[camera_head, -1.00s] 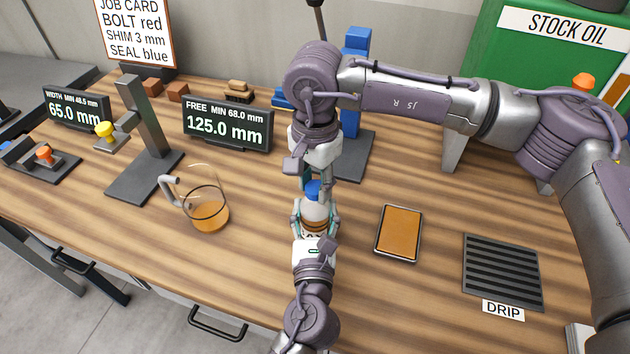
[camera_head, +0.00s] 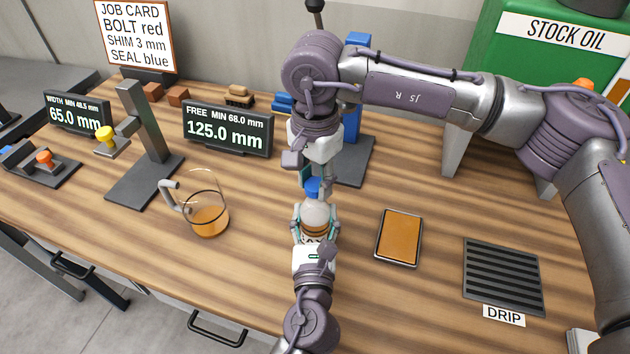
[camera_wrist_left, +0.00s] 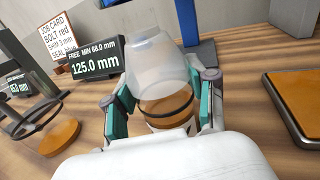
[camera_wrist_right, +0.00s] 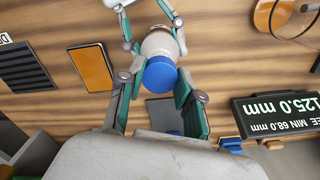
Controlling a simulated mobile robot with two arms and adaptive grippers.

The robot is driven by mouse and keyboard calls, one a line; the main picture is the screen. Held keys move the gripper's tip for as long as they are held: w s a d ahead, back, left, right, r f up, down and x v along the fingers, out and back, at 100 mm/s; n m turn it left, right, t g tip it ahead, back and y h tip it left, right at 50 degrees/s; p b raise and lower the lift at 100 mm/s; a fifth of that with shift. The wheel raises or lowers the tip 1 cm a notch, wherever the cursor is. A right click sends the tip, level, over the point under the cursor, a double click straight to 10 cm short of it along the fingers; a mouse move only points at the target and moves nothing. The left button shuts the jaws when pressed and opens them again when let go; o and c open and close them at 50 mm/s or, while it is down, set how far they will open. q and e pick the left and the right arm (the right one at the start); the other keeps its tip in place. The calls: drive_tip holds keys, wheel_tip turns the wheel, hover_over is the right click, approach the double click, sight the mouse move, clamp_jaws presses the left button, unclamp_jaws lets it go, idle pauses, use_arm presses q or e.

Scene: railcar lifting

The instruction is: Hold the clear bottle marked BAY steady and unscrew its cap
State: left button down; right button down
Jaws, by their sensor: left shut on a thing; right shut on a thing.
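The clear bottle (camera_head: 315,214) stands upright over the table with orange liquid low in it and a dark band around it. Only part of its label's letters shows. My left gripper (camera_head: 315,233) is shut around its lower body, with a finger on either side in the left wrist view (camera_wrist_left: 163,108). There the bottle's top (camera_wrist_left: 152,50) is bare, with no cap on it. My right gripper (camera_head: 313,180) points down from above, shut on the blue cap (camera_head: 312,187). In the right wrist view the cap (camera_wrist_right: 160,73) sits between its fingers, in front of the bottle.
A glass jug (camera_head: 207,218) with orange liquid stands to the left. An orange-topped tray (camera_head: 399,236) and a dark drip grate (camera_head: 503,276) lie to the right. A blue post on a dark base (camera_head: 355,160) and a readout display (camera_head: 228,128) stand behind.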

sight(315, 184)
drive_tip(key=shift+r, duration=0.1)
drive_tip(key=shift+r, duration=1.95)
use_arm(q)
drive_tip(key=shift+c, duration=1.3)
unclamp_jaws()
drive_tip(key=shift+s, duration=0.1)
